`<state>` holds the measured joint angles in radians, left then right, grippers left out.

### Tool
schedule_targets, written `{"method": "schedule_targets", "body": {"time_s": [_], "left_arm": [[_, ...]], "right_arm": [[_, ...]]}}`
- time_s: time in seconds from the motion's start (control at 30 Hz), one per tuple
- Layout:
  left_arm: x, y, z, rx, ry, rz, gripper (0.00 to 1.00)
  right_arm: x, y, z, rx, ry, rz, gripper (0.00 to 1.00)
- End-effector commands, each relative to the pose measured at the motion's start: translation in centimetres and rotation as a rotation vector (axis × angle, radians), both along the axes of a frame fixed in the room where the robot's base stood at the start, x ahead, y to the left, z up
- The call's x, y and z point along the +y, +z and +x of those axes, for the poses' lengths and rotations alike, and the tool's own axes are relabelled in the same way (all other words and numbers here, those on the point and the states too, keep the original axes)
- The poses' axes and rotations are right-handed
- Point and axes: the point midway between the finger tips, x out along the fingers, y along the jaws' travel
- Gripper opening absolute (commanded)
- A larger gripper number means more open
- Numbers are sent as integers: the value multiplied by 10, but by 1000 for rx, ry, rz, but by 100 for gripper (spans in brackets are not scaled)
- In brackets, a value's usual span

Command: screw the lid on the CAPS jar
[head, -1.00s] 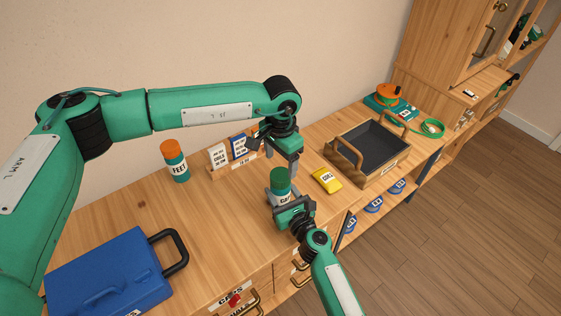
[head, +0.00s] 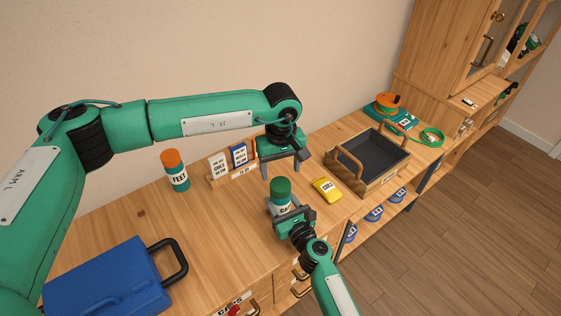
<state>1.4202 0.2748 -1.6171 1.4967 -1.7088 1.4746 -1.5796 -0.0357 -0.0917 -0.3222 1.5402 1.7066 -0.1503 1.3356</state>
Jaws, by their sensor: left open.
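The CAPS jar (head: 281,207) stands upright near the front of the wooden cabinet top, its white label partly hidden. The green lid (head: 280,187) sits on top of it; I cannot tell how tightly. My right gripper (head: 284,209) comes from the front and has its fingers around the jar's body, shut on it. My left gripper (head: 280,174) points down just above the lid, its two fingers spread apart with nothing between them.
An orange-lidded FEET jar (head: 175,172) and a card rack (head: 243,173) stand behind to the left. A yellow packet (head: 327,189) and a dark tray with wooden handles (head: 401,161) are to the right. A blue case (head: 105,280) lies front left.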

Motion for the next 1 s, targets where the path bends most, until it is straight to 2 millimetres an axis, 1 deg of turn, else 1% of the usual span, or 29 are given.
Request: {"method": "schedule_targets", "body": {"time_s": [0.1,1.0], "left_arm": [[0,1,0,0,186,0,69],[0,11,0,-2,1631,3,69]], "right_arm": [[0,0,0,0,0,0,0],[0,0,0,0,0,0,0]]}}
